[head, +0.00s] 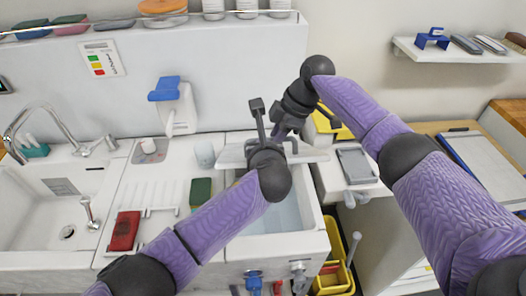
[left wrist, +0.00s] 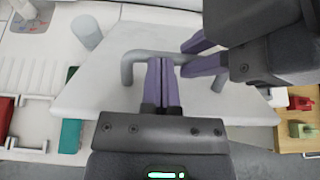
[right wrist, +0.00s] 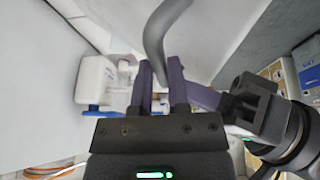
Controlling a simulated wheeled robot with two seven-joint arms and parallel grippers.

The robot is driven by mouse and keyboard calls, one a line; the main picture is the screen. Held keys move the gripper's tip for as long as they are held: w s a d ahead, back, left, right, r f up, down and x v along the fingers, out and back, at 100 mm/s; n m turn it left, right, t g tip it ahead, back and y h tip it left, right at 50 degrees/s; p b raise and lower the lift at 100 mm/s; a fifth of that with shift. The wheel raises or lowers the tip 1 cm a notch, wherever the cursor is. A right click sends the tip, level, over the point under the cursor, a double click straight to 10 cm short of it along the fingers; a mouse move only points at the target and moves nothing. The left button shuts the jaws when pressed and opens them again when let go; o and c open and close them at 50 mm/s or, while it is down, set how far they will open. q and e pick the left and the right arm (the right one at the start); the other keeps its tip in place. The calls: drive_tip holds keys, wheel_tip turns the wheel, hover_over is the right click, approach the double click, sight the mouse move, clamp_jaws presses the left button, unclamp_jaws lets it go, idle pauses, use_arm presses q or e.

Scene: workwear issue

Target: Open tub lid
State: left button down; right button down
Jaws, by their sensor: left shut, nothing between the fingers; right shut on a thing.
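The tub (head: 315,240) is the white basin right of the drainboard, with pale blue inside showing below my left wrist. Its pale lid (head: 318,156) lies across the back of it, apparently raised; in the left wrist view the lid (left wrist: 95,95) is a broad light panel with a grey bar handle (left wrist: 128,66). My right gripper (head: 279,138) is shut on the handle, which passes between its fingers in the right wrist view (right wrist: 162,72). My left gripper (left wrist: 161,62) is shut and empty, its tips close to the handle; whether they touch it is unclear.
A green sponge (head: 200,193) and a red brush-like item (head: 124,231) lie on the drainboard, left of the tub. A pale cup (head: 205,153) stands behind. A yellow bin (head: 333,279) is below on the right. A clipboard (head: 485,160) lies far right.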

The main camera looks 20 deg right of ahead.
drive_tip(key=c, duration=1.1)
unclamp_jaws()
drive_tip(key=shift+f, duration=0.15)
use_arm(q)
drive_tip(key=shift+w+f, duration=0.15)
drive_tip(key=shift+w, duration=0.05)
use_arm(e)
drive_tip(key=shift+o, duration=1.4)
drive_tip(key=shift+w+d, duration=0.1)
drive_tip(key=shift+w, duration=0.1)
drive_tip(key=shift+o, duration=1)
